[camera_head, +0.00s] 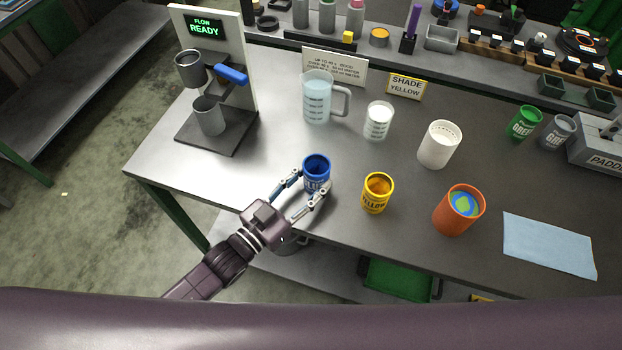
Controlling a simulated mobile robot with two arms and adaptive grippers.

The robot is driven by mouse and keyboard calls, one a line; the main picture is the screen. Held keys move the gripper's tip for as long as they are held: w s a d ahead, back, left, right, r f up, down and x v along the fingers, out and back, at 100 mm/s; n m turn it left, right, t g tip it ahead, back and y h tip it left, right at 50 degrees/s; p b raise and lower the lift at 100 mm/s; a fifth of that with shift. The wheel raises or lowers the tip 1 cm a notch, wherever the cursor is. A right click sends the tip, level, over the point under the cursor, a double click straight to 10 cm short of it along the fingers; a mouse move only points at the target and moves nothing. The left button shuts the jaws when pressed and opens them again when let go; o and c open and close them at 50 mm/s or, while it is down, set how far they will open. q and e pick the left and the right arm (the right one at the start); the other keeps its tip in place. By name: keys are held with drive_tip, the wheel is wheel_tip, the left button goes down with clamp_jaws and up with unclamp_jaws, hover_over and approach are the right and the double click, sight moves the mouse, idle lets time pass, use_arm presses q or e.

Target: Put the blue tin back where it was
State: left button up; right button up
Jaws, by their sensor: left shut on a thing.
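The blue tin (317,169) is an open-topped blue can with a white label. It is upright near the front edge of the grey table, left of the yellow tin. My left gripper (306,190) is shut on the blue tin, one finger on its left side and the other at its right front. I cannot tell whether the tin's base touches the table. The yellow tin (376,195) stands a little to the right. The green tin (523,124) and a grey tin (557,134) stand at the far right. My right gripper is not in view.
An orange can (459,211) with blue and green inside and a white cup (438,146) stand right. Behind are a jug (321,98), a small beaker (378,121) and a "SHADE YELLOW" sign (406,86). The dispenser (215,75) stands left. A blue cloth (548,245) lies front right.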

use_arm(q)
drive_tip(key=shift+f, duration=0.15)
drive_tip(key=o, duration=1.4)
drive_tip(key=shift+f, duration=0.1)
drive_tip(key=shift+c, duration=0.2)
drive_tip(key=shift+r, duration=0.3)
drive_tip(key=b+v, duration=0.1)
drive_tip(key=v, duration=1)
drive_tip(key=shift+f+b, duration=0.2)
drive_tip(key=shift+b, duration=0.2)
drive_tip(key=shift+s+a+r, duration=0.1)
drive_tip(key=shift+s+a, duration=0.3)
